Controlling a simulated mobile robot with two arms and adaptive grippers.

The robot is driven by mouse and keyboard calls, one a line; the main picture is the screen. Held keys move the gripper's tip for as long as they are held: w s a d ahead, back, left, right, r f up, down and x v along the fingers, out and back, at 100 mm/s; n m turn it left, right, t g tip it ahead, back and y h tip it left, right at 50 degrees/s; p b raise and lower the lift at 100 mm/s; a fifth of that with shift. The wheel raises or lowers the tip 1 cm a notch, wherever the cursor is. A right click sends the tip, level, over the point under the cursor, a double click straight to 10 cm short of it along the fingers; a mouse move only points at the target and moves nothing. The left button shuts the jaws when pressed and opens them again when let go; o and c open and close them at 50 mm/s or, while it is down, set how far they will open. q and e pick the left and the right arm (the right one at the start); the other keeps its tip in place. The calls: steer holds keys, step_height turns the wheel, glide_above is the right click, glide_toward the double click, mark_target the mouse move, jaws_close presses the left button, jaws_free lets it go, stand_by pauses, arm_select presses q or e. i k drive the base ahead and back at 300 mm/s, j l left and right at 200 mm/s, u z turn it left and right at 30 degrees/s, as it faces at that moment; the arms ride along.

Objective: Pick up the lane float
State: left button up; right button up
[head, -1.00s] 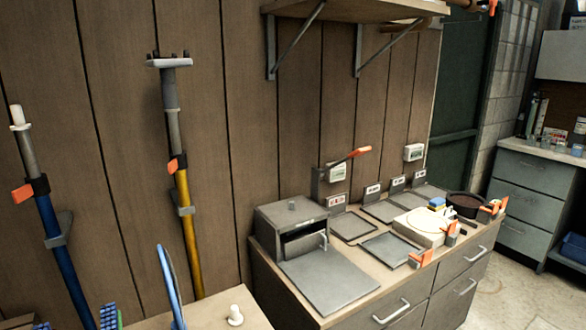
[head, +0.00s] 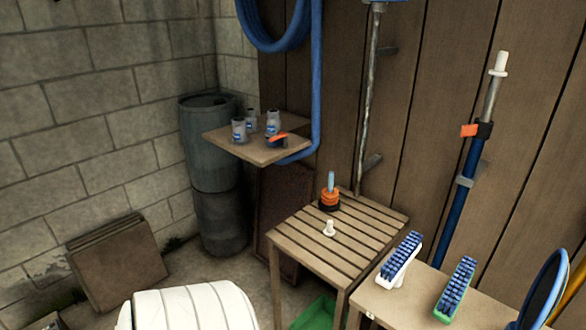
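No gripper of mine shows in the head view. An orange and dark ringed piece with a light blue stem (head: 330,193) stands upright at the back of a slatted wooden table (head: 300,245). It may be the lane float, but I cannot tell for sure. A small white knobbed piece (head: 329,228) stands in front of it on the same table.
A shelf (head: 245,148) holds several small jars and an orange-handled tool. Two blue-bristled brushes (head: 400,260) (head: 457,289) lie on a bench at right. A white ribbed roll (head: 190,308) is in front. A grey barrel (head: 217,215) stands in the corner.

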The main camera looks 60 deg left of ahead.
mark_target(328, 199)
steer(key=u, duration=1.75)
steer(key=i+j+z, duration=0.55)
steer(key=i+j, duration=0.15)
steer(key=j, duration=0.25)
